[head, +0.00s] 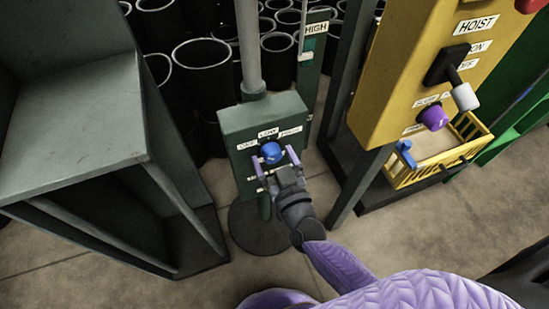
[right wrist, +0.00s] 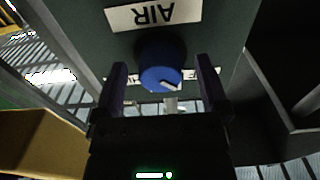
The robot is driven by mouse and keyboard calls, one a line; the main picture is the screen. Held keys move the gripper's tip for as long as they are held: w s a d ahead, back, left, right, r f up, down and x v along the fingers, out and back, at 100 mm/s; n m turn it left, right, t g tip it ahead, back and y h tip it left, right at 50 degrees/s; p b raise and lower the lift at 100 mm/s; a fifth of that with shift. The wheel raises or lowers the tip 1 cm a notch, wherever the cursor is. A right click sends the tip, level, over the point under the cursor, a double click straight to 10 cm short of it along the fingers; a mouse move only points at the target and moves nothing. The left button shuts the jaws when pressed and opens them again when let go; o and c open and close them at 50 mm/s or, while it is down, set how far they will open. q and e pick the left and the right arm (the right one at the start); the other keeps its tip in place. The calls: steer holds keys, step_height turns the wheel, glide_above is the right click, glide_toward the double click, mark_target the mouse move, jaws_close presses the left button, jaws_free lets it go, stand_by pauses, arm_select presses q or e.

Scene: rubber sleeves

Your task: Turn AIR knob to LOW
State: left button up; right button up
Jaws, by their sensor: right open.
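The blue AIR knob (head: 271,152) sits on the front of a green control box (head: 238,128) on a post. Labels around it read OFF, LOW (head: 268,133) and HIGH. In the right wrist view the blue knob (right wrist: 162,76) shows a white pointer mark, under an upside-down AIR label (right wrist: 153,14). My right gripper (head: 274,160) is open, with one finger on each side of the knob. In the right wrist view the right gripper (right wrist: 160,82) has gaps between its fingers and the knob. My left gripper is not in view.
A yellow HOIST panel (head: 398,75) with a black lever and a purple knob (head: 432,117) stands to the right. A yellow basket (head: 440,160) is below it. A grey metal cabinet (head: 75,120) is at left. Black tubes (head: 201,70) stand behind the box.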

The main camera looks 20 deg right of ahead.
steer(key=c, duration=0.4)
jaws_close()
